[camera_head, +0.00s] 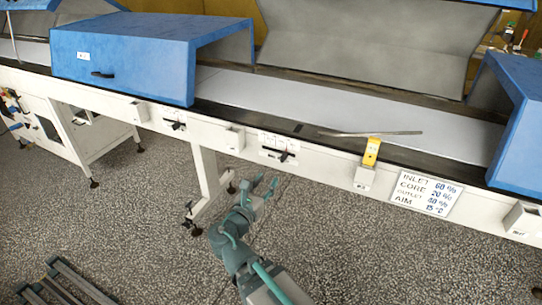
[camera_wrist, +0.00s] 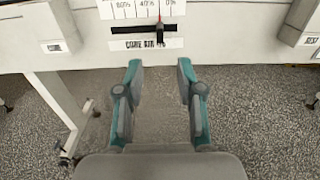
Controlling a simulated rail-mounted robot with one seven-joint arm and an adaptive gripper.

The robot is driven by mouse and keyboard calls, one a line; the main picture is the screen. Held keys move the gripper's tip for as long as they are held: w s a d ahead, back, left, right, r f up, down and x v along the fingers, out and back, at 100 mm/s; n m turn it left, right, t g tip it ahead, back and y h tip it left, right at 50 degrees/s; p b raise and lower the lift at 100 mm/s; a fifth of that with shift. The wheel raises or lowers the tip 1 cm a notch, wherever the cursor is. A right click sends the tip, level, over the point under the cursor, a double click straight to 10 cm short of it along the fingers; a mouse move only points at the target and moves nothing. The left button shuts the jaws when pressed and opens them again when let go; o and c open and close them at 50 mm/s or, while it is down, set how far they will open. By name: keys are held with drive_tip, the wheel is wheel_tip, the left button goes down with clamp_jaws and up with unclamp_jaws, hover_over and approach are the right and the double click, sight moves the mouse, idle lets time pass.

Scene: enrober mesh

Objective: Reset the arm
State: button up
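My gripper (camera_head: 262,186) is at the end of my arm, low in front of the conveyor machine (camera_head: 330,170), over the speckled floor. In the wrist view my gripper (camera_wrist: 160,85) shows its two teal and grey fingers spread wide apart. Nothing is between them except the view of the floor. The fingertips point toward the machine's white front panel (camera_wrist: 95,50), and appear apart from it. Just beyond them is a slider control (camera_wrist: 160,32) with a dark knob, a percent scale above it and a label below it.
Blue hoods (camera_head: 130,55) stand over the pale belt (camera_head: 300,95). A thin metal rod (camera_head: 370,134) lies near the belt edge, by a yellow piece (camera_head: 371,152) on the front rail. A sign (camera_head: 426,193) hangs at right. Metal bars (camera_head: 70,285) lie at lower left.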

drive_tip(key=s+d+f+m+g+p, duration=0.1)
drive_tip(key=s+d+f+m+g, duration=0.3)
drive_tip(key=f+m, duration=0.45)
drive_tip(key=s+d+f+m+g+y, duration=0.1)
drive_tip(key=s+d+f+m+g, duration=0.3)
drive_tip(key=f, duration=0.8)
drive_tip(key=s+d+f+m+g+p, duration=0.1)
drive_tip(key=s+d+f+m+g, duration=0.3)
drive_tip(key=f+m, duration=0.45)
drive_tip(key=s+d+f+m+g+y+p, duration=0.1)
drive_tip(key=s+d+f+m+g, duration=0.2)
drive_tip(key=s, duration=0.6)
drive_tip(key=s+d+f+m+g+y+p, duration=0.2)
drive_tip(key=s+d+f+m+g, duration=0.2)
drive_tip(key=s+f, duration=0.4)
drive_tip(key=s+d+f+m+g+y+p, duration=0.1)
drive_tip(key=s+d+f+m+g+y, duration=0.1)
drive_tip(key=s, duration=0.7)
drive_tip(key=d+f+m+g, duration=0.1)
drive_tip(key=d+f+g, duration=0.1)
drive_tip(key=d+f, duration=0.1)
drive_tip(key=shift+s+f+m+g, duration=0.3)
drive_tip(key=shift+s+m, duration=0.05)
drive_tip(key=shift+m, duration=0.05)
